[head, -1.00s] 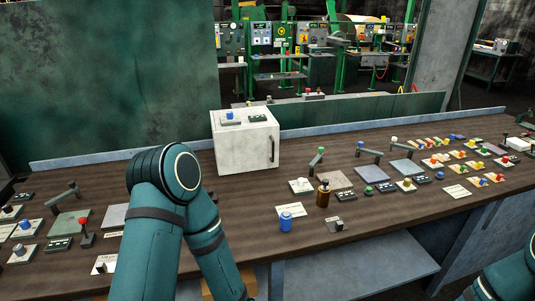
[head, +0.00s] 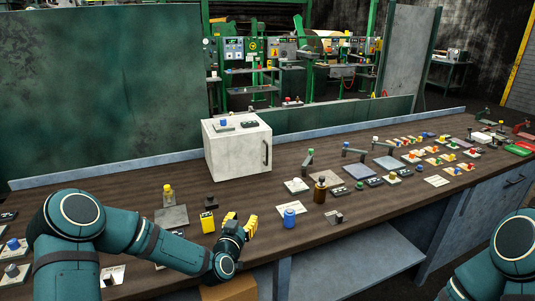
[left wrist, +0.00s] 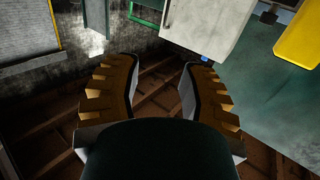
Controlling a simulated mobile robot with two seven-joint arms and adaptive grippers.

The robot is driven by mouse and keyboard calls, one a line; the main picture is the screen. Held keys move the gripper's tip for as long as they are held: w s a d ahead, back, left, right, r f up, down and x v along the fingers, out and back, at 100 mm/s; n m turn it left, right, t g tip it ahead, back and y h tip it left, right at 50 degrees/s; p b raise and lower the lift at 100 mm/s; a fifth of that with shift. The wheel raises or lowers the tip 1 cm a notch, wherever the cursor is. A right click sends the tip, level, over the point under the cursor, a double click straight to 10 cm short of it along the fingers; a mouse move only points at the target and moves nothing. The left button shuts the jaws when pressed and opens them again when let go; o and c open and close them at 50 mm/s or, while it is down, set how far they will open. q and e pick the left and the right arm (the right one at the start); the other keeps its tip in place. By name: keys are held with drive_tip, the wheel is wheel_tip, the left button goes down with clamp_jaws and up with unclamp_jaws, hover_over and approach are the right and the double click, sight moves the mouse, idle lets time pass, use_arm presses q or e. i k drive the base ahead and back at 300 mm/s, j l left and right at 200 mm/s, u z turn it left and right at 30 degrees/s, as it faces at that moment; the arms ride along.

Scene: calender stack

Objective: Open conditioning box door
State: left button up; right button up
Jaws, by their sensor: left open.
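The white conditioning box (head: 232,150) stands on the dark wooden bench, with a blue knob (head: 224,122) on top. My left gripper (head: 241,224) has yellow fingers. It is open, empty and in front of the box, apart from it. It also shows open in the left wrist view (left wrist: 158,75). My right gripper is out of view.
A yellow block (head: 207,222) stands just left of my left gripper. A blue bottle (head: 289,217) and a brown bottle (head: 320,191) stand to its right. Several knobs and switches cover the bench's right side.

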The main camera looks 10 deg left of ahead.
sight(237, 155)
drive_tip(key=i, duration=0.9)
